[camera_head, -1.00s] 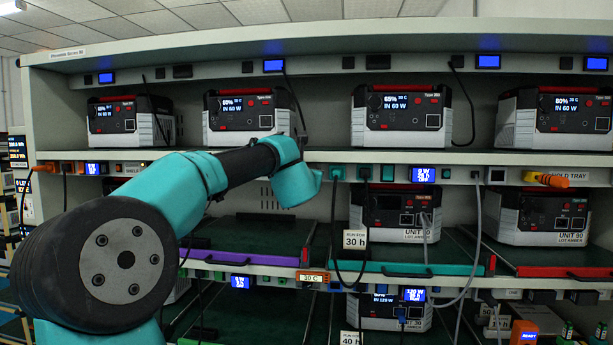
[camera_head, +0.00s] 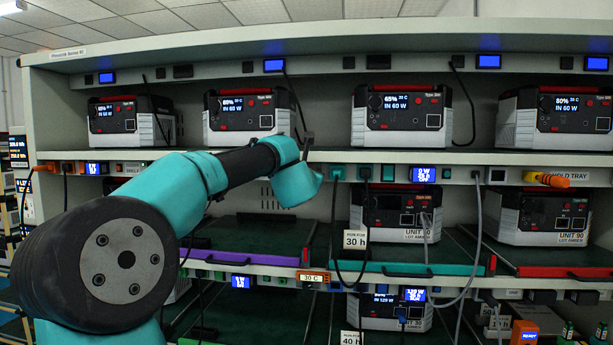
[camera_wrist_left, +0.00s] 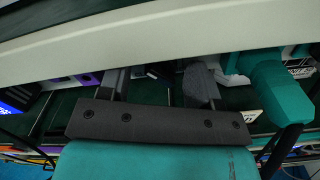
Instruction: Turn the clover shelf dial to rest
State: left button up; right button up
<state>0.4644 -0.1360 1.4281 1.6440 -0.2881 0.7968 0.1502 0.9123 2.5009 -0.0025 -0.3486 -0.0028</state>
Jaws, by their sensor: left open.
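My left arm comes in from the left in the head view and ends in front of the upper shelf edge. Its gripper is largely hidden behind the teal wrist there, with a small dark part showing above it. In the left wrist view my left gripper (camera_wrist_left: 158,82) is open, with two dark fingers apart and nothing between them, close below a pale shelf edge (camera_wrist_left: 150,45). I cannot tell which fitting is the clover shelf dial; the arm may hide it. The middle shelf strip (camera_head: 465,161) carries small fittings and a lit blue display (camera_head: 424,174). My right gripper is not in view.
Several power units stand on the upper shelf, including one with a 65% screen (camera_head: 402,115). A unit (camera_head: 395,212) sits below with cables hanging in front. A teal tray front (camera_head: 400,270) and a purple one (camera_head: 245,258) line the lower shelf. An orange handle (camera_head: 546,179) protrudes at right.

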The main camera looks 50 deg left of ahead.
pick_arm(q)
jog(key=shift+d, duration=0.1)
jog(key=v, duration=1.7)
jog(key=shift+r, duration=0.15)
